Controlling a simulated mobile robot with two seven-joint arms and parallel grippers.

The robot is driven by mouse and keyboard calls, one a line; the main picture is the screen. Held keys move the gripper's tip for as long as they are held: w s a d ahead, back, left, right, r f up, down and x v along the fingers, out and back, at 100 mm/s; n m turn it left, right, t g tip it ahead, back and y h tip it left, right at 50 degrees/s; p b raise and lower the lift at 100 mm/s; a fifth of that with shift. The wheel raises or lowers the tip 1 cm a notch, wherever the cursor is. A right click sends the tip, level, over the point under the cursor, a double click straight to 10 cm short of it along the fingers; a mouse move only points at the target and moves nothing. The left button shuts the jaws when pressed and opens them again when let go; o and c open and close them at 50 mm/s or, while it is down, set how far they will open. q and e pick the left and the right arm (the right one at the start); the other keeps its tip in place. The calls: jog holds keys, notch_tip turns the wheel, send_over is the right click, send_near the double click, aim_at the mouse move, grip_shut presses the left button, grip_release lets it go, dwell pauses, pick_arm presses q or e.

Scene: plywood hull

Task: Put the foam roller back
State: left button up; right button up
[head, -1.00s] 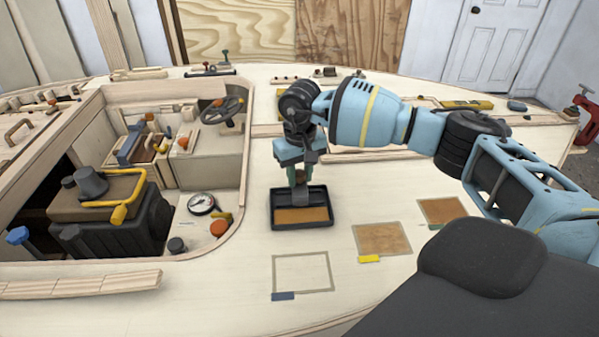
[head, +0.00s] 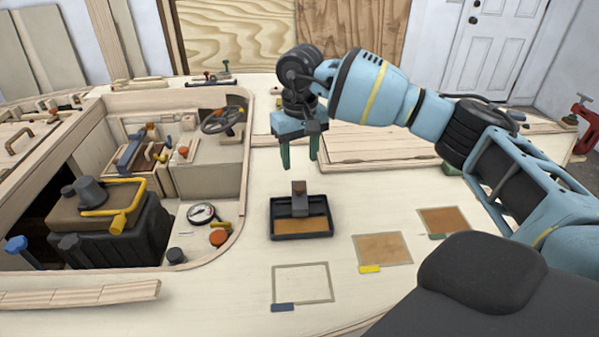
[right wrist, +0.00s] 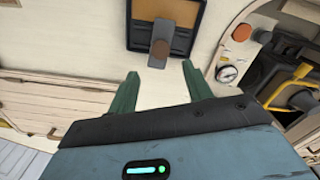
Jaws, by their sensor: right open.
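The foam roller (head: 299,200) has a grey head and a brown handle end. It rests in a black tray (head: 301,235) with an amber-brown floor, leaning at the tray's far side. In the right wrist view the roller (right wrist: 162,37) lies across the near edge of the tray (right wrist: 136,46). My right gripper (head: 300,167) is open and empty, above and behind the tray, with its green fingers pointing down. In the right wrist view the open fingers (right wrist: 160,82) are apart from the roller. My left gripper is not in view.
In front of the tray are a blank taped square (head: 302,284) and two brown squares (head: 382,248). To the left is a cut-out cockpit with a dark engine block (head: 115,230), a gauge (head: 201,214) and a steering wheel (head: 222,120).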

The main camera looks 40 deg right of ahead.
jog(key=shift+r, duration=2)
